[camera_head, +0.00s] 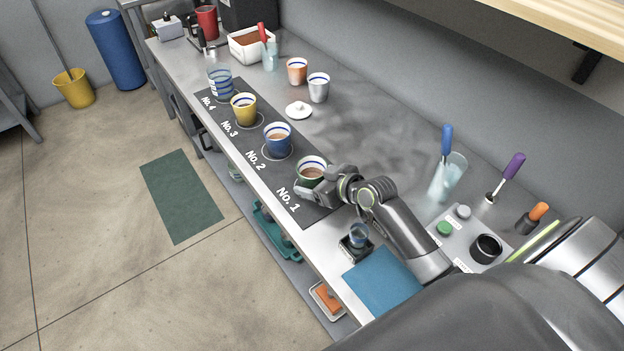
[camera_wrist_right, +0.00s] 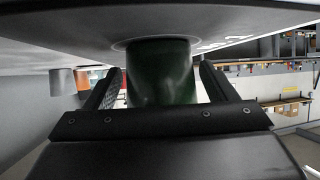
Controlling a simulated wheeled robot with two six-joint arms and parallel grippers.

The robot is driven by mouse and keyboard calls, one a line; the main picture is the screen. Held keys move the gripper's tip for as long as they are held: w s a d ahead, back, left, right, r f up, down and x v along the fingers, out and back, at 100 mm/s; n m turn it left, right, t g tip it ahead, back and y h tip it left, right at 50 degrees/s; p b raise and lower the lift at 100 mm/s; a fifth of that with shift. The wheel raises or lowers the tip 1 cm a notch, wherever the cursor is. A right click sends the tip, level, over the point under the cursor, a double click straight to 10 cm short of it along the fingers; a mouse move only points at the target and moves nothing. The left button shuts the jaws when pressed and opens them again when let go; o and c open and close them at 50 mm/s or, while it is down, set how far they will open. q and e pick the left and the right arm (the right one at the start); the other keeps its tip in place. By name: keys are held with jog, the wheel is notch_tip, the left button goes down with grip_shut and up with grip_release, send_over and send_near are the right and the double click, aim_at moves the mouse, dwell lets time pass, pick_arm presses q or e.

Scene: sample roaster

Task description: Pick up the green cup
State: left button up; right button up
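The green cup (camera_head: 312,171) stands upright on the dark mat at the "No. 1" spot, with a white and blue inner rim and brown contents. In the right wrist view its dark green body (camera_wrist_right: 160,75) shows between my right gripper's fingers. My right gripper (camera_head: 310,190) is low at the cup's near side in the head view. In the wrist view the right gripper (camera_wrist_right: 160,88) is open, with one finger on each side of the cup and a small gap at both sides. The gripper hides part of the cup's lower body. My left gripper is out of view.
A blue cup (camera_head: 277,139), a yellow cup (camera_head: 244,109) and a striped glass (camera_head: 220,83) stand further along the mat (camera_head: 315,214). A small glass on a black scale (camera_head: 356,248) and a blue cloth (camera_head: 382,283) lie nearer.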

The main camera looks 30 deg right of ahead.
jog(key=c, duration=0.9)
jog(key=shift+c, duration=0.3)
jog(key=shift+r, duration=0.2)
